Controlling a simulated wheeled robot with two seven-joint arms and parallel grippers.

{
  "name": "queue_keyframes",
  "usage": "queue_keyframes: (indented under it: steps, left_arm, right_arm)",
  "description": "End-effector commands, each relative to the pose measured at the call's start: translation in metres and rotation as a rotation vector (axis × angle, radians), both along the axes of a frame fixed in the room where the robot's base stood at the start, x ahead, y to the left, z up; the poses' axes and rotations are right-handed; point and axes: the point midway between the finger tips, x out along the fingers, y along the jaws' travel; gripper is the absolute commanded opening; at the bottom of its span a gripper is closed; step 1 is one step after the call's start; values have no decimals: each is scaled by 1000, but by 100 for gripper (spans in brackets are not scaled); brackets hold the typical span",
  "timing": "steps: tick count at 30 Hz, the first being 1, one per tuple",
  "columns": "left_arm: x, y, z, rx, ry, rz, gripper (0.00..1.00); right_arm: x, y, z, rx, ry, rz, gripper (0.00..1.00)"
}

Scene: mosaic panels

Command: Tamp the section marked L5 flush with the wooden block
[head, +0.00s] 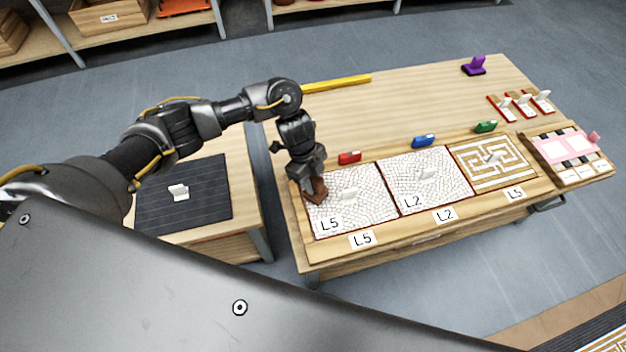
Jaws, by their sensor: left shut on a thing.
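My left gripper (308,170) is shut on a brown wooden block (315,190) at the left edge of the left mosaic section. That section (375,212) is white with a cracked-tile pattern, has L5 written on it and an L5 tag (362,239) below. The block is low over its upper left part; I cannot tell whether it touches. A white piece lies on the section. The middle section (405,196) is marked L2. The right section (475,177) has a tan maze pattern, and its small tag seems to read L5. My right gripper is not in view.
Red (349,158), blue (423,141) and green (486,127) blocks stand behind the sections. A yellow bar (337,84) and a purple tool (474,66) lie farther back. A dark mat (205,215) lies on the left table. The table's middle is clear.

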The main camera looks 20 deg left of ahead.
Motion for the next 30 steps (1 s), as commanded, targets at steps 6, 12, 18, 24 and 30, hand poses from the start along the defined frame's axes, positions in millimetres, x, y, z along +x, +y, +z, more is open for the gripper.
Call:
queue_keyframes:
  steps: [6,12,18,24,30]
  left_arm:
    - [0,0,-3,0,0,0,4]
    - [0,0,-5,0,0,0,4]
    - [0,0,-8,0,0,0,4]
    - [0,0,-10,0,0,0,4]
    - [0,0,-11,0,0,1,4]
  right_arm:
    - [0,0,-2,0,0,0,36]
    - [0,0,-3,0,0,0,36]
    - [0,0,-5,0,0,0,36]
    - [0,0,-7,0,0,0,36]
    - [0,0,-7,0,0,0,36]
